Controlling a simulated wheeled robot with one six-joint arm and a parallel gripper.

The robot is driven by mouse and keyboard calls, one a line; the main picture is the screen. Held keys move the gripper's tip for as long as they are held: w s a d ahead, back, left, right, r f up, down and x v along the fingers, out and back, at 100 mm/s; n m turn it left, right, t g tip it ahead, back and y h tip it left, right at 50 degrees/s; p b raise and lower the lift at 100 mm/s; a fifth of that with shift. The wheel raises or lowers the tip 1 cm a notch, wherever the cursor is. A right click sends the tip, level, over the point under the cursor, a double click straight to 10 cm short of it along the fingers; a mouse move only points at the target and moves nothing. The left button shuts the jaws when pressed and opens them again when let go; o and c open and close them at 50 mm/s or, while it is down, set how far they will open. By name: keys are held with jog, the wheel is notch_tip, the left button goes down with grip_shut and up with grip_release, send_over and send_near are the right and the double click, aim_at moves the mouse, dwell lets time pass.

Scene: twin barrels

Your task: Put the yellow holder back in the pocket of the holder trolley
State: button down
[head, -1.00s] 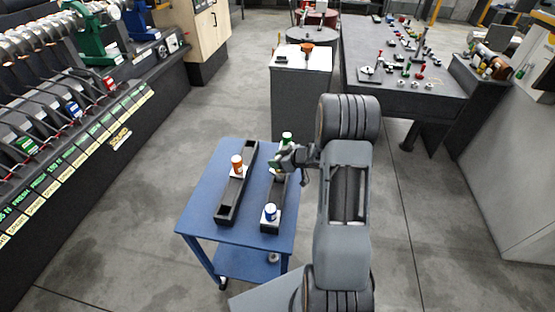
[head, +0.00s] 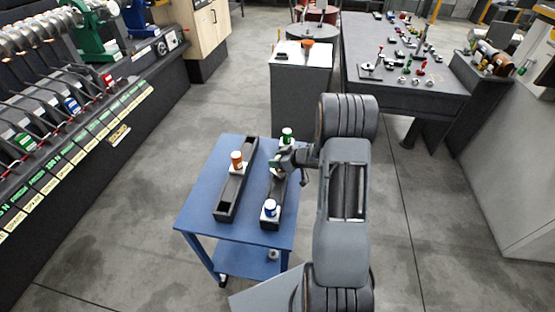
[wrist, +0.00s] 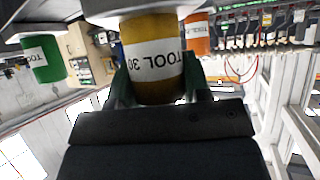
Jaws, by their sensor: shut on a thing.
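The yellow holder (wrist: 152,68), with a white "TOOL 30" label, is between the fingers of my gripper (wrist: 162,90) in the wrist view. Its white flange (wrist: 150,10) is at the top of that view. In the head view my gripper (head: 279,161) is over the right black rack (head: 277,190) of the blue holder trolley (head: 200,200), between the green holder (head: 287,135) and the blue holder (head: 269,207). The gripper hides the yellow holder there. I cannot tell whether the holder is seated in a pocket.
The orange holder (head: 237,160) stands in the left black rack (head: 231,193), which has open pockets. The green holder (wrist: 44,60) and orange holder (wrist: 196,38) flank the yellow one in the wrist view. A grey cabinet (head: 300,100) stands behind the trolley; floor left is clear.

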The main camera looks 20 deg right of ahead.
jog(key=shift+f+b, duration=0.55)
jog(key=shift+f, duration=0.4)
jog(key=c, duration=0.9)
grip_release()
jog(key=shift+c, duration=0.2)
jog(key=o, duration=0.4)
jog(key=shift+o, duration=0.2)
jog(key=v, duration=1.4)
jog(key=shift+w, duration=0.1)
